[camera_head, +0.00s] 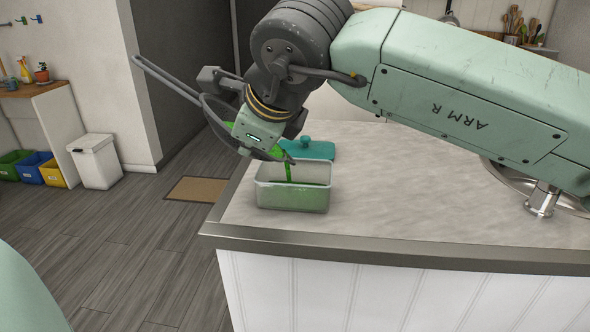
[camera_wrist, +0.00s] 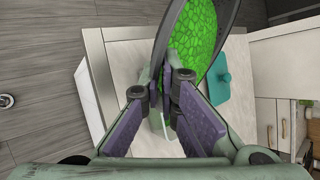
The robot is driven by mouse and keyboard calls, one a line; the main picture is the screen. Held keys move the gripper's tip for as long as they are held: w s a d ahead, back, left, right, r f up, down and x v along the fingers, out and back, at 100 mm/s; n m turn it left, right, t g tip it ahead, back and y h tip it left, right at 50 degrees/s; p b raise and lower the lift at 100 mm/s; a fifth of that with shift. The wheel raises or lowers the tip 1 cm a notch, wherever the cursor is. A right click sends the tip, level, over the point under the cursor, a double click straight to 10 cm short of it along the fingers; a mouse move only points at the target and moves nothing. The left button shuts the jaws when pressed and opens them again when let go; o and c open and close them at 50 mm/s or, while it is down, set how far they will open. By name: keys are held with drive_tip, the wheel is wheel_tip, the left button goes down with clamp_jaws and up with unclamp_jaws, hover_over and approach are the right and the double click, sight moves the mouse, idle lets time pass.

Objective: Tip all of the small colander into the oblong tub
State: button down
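The small colander (camera_wrist: 234,22) is tilted, its dark rim steeply sloped and bright green contents (camera_wrist: 195,45) showing inside. My gripper (camera_wrist: 168,84) is shut on the colander, with its fingertips close together at the near side; the gripped part is mostly hidden. In the head view the dark colander (camera_head: 213,112) is partly hidden behind my wrist. A thin green stream (camera_head: 288,170) runs down into the oblong tub (camera_head: 265,194). The tub is translucent, stands upright on the counter, and shows green through its walls. Some green remains visible in the colander.
A teal lid (camera_head: 310,149) lies on the counter (camera_head: 420,215) behind the tub. The counter's left and front edges are close to the tub. A tap (camera_head: 542,199) and sink are at the right. The counter between tub and tap is clear.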

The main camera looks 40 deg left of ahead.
drive_tip(key=shift+w+d+r+m+g+y+p, duration=0.3)
drive_tip(key=shift+w+r+g+y+p, duration=0.05)
drive_tip(key=shift+w+r+g+p, duration=0.15)
drive_tip(key=shift+w+d+r+m+g+y+p, duration=0.25)
drive_tip(key=shift+w+r+m+g+y+p, duration=0.1)
drive_tip(key=shift+w+r+g+p, duration=0.1)
idle(2.0)
drive_tip(key=shift+w+d+r+m+g+y+p, duration=0.25)
drive_tip(key=shift+w+d+m+g+y+p, duration=0.05)
drive_tip(key=shift+w+g+y+p, duration=0.15)
drive_tip(key=shift+w+d+r+m+g+y+p, duration=0.2)
drive_tip(key=shift+w+d+m+g+y+p, duration=0.1)
drive_tip(key=shift+w+y+p, duration=0.1)
idle(1.3)
